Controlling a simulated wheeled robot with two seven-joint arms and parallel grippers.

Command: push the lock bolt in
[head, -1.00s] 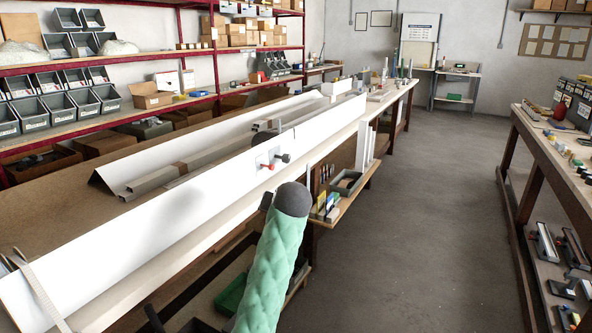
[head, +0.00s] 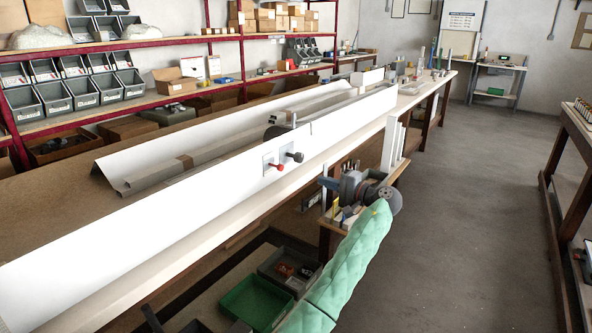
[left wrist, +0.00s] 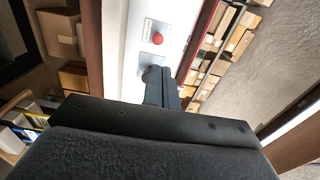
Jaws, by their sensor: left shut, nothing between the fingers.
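A long white machine front (head: 200,195) carries a small plate with a red knob (head: 276,166) and a black knob (head: 297,157) on a stem. Both knobs stick out from the plate; which of them is the lock bolt is not certain. In the left wrist view the red knob (left wrist: 157,38) shows beside a small label. My right gripper is out of view.
The long bench (head: 425,88) runs to the back right. A small side shelf (head: 400,175) with white upright strips stands close behind my left gripper. A green bin (head: 255,302) sits below. The floor (head: 460,220) to the right is clear.

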